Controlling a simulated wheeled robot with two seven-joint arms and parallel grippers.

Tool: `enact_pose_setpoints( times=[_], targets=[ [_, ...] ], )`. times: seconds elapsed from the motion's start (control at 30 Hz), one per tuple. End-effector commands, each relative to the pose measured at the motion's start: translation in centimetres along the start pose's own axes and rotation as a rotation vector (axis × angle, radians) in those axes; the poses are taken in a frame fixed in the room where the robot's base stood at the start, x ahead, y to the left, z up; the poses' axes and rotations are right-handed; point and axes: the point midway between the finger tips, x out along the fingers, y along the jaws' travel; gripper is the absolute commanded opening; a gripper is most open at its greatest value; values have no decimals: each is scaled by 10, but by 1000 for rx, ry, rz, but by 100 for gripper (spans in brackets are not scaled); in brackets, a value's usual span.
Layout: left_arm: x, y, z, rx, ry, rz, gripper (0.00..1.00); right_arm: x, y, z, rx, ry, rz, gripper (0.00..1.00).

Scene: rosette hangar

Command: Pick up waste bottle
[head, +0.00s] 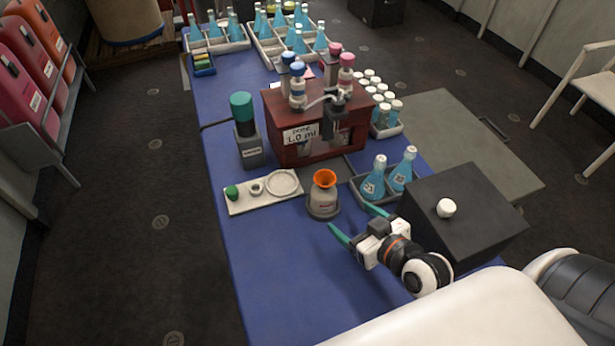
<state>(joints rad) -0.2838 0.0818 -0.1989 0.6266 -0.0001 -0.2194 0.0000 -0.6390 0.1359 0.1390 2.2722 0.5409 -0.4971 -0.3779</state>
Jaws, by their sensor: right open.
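A squat grey bottle with an orange funnel top (323,197), which looks like the waste bottle, stands upright on the blue table in front of the dark red dispenser box. Its small label is too small to read. My right gripper (357,222) is open and empty, with its teal fingertips just in front of and to the right of this bottle. The fingers point toward the back left and appear apart from the bottle. My left gripper is not in view.
A white tray (236,207) with small caps lies left of the bottle. Blue flasks (373,183) and a dark box (465,220) are at right. The front left table is clear.

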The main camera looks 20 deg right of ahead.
Motion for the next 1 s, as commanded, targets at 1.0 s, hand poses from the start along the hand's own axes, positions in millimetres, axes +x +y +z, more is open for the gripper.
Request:
enact_pose_setpoints(
  times=[1.0],
  targets=[
    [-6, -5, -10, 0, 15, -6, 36, 119, 3, 6, 1, 0, 0, 81]
  ],
)
